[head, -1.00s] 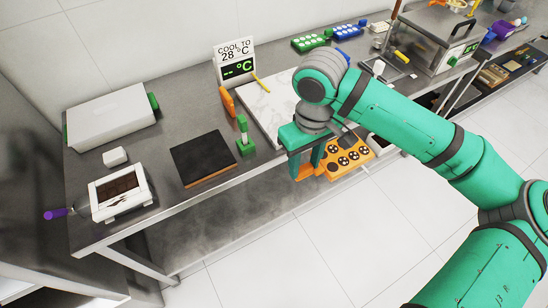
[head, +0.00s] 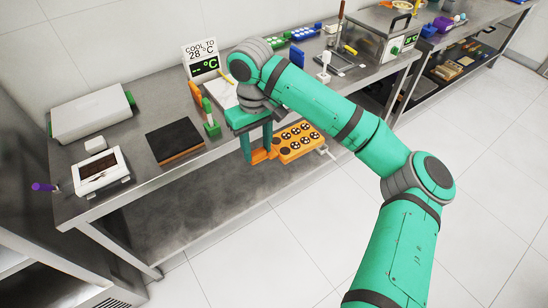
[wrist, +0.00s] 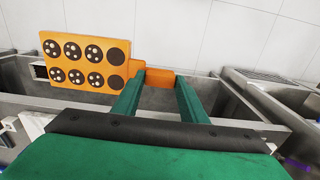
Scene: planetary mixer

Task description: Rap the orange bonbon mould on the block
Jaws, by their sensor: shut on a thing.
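The orange bonbon mould (head: 299,143) has rows of round cavities with dark filling, several showing pale dots. It sticks out to the right of my gripper, off the front edge of the worktop. My gripper (head: 261,155) points down and is shut on the mould's orange end tab. In the wrist view the mould (wrist: 86,62) extends left of the fingertips (wrist: 160,77), its cavities facing the camera. A flat dark block (head: 175,141) with a wood-coloured front edge lies on the worktop, left of my gripper and apart from the mould.
A green upright piece (head: 211,127) stands between the block and my gripper. A white-framed box (head: 101,172) lies left of the block. A sign (head: 203,60) and a pale slab (head: 222,95) are behind. Open floor lies in front of the worktop.

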